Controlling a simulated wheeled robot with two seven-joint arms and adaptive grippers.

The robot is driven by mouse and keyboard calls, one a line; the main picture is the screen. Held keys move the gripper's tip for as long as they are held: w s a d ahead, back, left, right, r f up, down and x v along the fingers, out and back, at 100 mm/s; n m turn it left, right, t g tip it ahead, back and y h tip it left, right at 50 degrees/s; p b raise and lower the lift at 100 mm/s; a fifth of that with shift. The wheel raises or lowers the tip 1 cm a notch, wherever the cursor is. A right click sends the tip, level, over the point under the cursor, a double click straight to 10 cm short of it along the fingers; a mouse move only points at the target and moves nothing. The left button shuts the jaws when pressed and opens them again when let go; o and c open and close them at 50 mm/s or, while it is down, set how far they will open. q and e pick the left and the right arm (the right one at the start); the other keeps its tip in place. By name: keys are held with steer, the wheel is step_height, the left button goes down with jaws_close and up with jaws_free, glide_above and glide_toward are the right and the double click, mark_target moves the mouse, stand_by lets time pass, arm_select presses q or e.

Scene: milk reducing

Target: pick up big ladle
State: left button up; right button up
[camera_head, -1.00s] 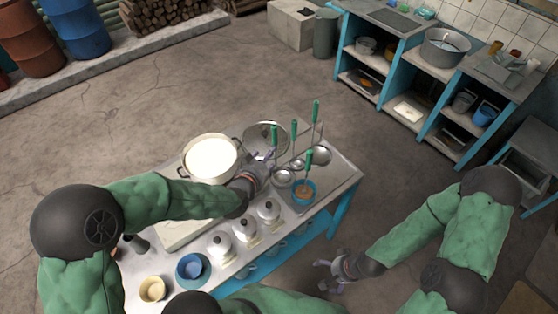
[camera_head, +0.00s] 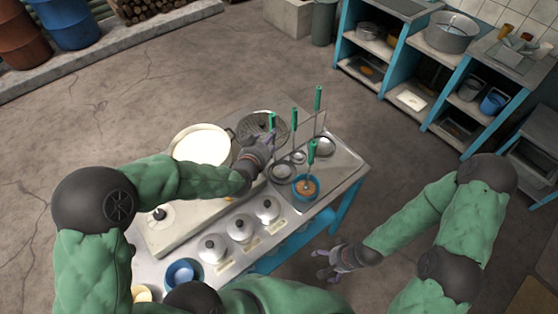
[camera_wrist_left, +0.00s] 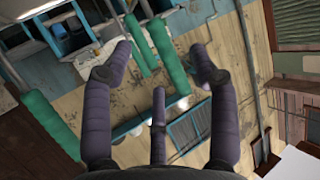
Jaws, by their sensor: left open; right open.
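Several ladles with upright green handles stand at the right end of the table. Round metal ladle bowls (camera_head: 283,172) lie below; I cannot tell for certain which is the big ladle. My left gripper (camera_head: 266,143) is open and close beside the leftmost handle. In the left wrist view my open fingers (camera_wrist_left: 160,50) spread around the direction of green handles (camera_wrist_left: 168,62); contact cannot be told. My right gripper (camera_head: 328,262) is open and empty, off the table's front right side.
A large white-filled pot (camera_head: 201,146) and a round mesh lid (camera_head: 262,124) sit left of the ladles. A blue bowl (camera_head: 305,194) with brown contents stands in front of them. Several lidded pots (camera_head: 240,227) line the front edge.

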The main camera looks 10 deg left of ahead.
arm_select(q)
steer(key=shift+r+b+x, duration=0.2)
steer(key=shift+b+x, duration=0.05)
steer(key=shift+x, duration=1.5)
steer(key=shift+r+b+x, duration=0.2)
steer(key=shift+x, duration=1.55)
steer(key=shift+w+d, duration=0.15)
jaws_close()
